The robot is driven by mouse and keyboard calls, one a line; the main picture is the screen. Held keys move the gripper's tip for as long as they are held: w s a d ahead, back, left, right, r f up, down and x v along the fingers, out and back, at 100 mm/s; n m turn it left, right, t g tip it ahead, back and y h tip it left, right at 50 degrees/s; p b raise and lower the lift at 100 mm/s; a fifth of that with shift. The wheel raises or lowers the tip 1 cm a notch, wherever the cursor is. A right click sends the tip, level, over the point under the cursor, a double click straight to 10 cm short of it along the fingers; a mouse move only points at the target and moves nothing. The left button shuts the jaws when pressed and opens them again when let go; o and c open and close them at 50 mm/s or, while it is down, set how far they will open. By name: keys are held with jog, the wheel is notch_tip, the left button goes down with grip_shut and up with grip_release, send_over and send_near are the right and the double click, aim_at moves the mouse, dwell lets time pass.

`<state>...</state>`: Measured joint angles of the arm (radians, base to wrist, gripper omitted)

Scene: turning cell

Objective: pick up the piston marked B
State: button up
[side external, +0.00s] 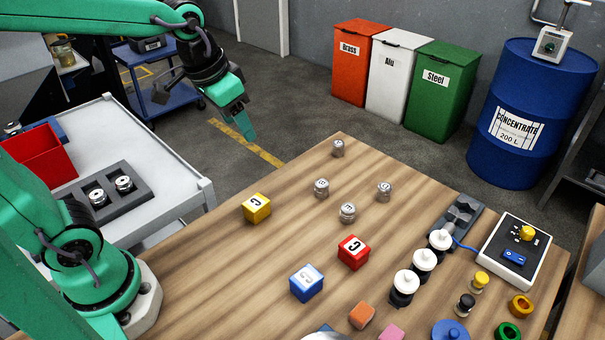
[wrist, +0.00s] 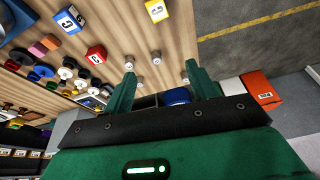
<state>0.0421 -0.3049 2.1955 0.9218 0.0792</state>
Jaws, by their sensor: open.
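Several small silver pistons stand on the wooden table (side external: 225,262). One is at the far corner (side external: 338,149), one at the left (side external: 321,188), one nearer the front (side external: 347,213) and one at the right (side external: 385,192). Their top marks are too small to read surely, so I cannot tell which is B. My gripper (side external: 246,132) is open and empty, high and to the left of the pistons. In the wrist view my gripper (wrist: 160,78) shows its two fingers spread, with a piston (wrist: 156,58) in the gap beyond them and another piston (wrist: 129,61) by the left finger.
Yellow (side external: 257,208), red (side external: 353,253) and blue (side external: 306,283) marked blocks stand nearer the front. Black-and-white knobs (side external: 404,287) and a control box (side external: 515,252) are at the right. A grey cart (side external: 187,194) stands left of the table. The table's left part is clear.

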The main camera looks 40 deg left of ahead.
jog(key=w+d+f+m+g, duration=0.1)
jog(key=w+f, duration=0.2)
jog(key=w, duration=0.2)
jog(key=w+d+f+g, duration=0.1)
jog(key=w+f, duration=0.2)
jog(key=w, duration=0.3)
jog(key=m+g, duration=0.2)
send_over(322, 183)
jog(key=f, duration=1)
jog(key=shift+s+a+f, duration=0.1)
jog(key=shift+s+f, duration=0.15)
jog(key=shift+w+f, duration=0.2)
jog(key=shift+f, duration=0.1)
jog(key=shift+f, duration=0.1)
jog(key=shift+f, duration=1.2)
jog(key=shift+f, duration=0.1)
jog(key=shift+f, duration=2.5)
jog(key=shift+c, duration=0.2)
